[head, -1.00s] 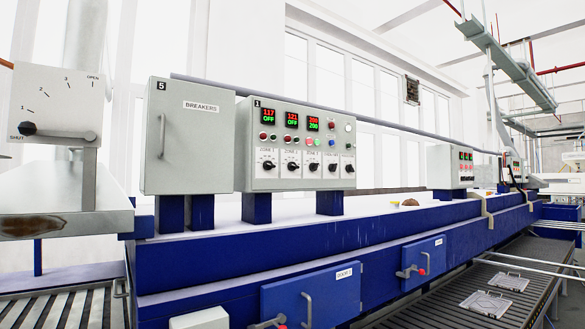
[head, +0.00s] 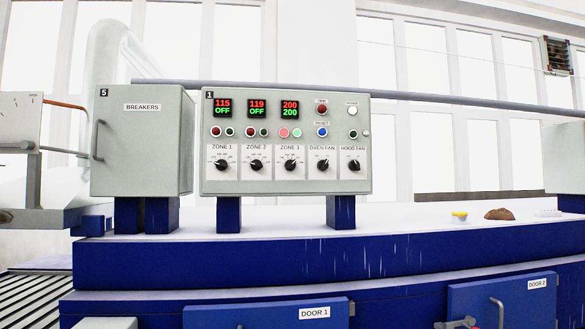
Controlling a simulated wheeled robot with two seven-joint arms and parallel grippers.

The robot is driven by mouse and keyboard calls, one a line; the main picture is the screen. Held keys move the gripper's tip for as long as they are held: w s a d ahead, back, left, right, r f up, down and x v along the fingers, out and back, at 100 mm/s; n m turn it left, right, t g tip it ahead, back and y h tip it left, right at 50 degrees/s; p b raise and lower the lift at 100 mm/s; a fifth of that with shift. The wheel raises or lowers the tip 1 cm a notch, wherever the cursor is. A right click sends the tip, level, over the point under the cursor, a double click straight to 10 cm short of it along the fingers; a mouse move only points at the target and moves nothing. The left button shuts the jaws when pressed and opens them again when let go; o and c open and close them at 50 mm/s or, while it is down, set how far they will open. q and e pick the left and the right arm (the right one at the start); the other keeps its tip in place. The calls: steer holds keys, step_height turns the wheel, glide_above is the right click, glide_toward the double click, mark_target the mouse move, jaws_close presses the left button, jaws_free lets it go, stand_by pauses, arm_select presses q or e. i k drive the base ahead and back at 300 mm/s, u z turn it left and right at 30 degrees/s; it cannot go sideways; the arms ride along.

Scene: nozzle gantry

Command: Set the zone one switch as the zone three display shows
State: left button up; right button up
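The grey control panel marked 1 (head: 300,190) faces me in the head view. The zone one display (head: 222,108) reads 115 in red over OFF in green. The zone two display (head: 257,108) reads 119 over OFF. The zone three display (head: 290,109) reads 200 over 200. The zone one switch (head: 222,164) is a black rotary knob on a white plate, below a red and a green lamp. The zone three switch (head: 291,165) is a similar knob. The knobs' exact pointer settings are too small to read.
A grey breakers box (head: 142,150) stands left of the panel. The blue oven body (head: 300,250) runs below, with door 1 (head: 265,315) and door 2 (head: 520,295). A yellow-topped item (head: 460,215) and a brown lump (head: 498,214) lie on the white top at right.

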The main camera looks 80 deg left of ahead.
mark_target(221, 165)
steer(key=i, duration=0.55)
steer(key=u, duration=3.45)
steer(key=k, duration=0.2)
steer(key=z, duration=0.7)
